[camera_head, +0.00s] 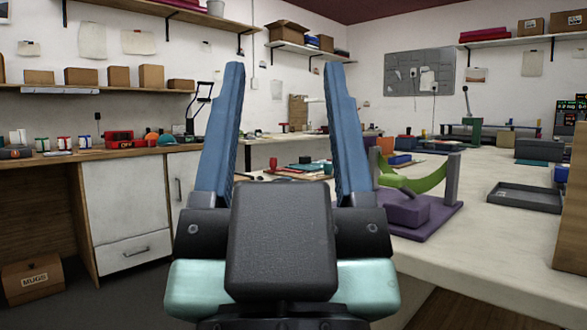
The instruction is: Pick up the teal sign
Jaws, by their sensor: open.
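My gripper (284,72) is in the middle foreground, open, its two blue fingers pointing up and away with nothing between them. It is apart from the things on the worktops. I cannot pick out the teal sign with certainty. A small flat dark-teal piece (531,162) lies on the right worktop, beyond the grey tray, too small to identify. My gripper hides part of the worktop behind it.
The long pale worktop (480,250) on the right bears a purple stand with a green curved band (418,182) and a grey tray (524,196). A wooden counter (90,155) with jars stands left. A "MUGS" box (33,279) is on the floor.

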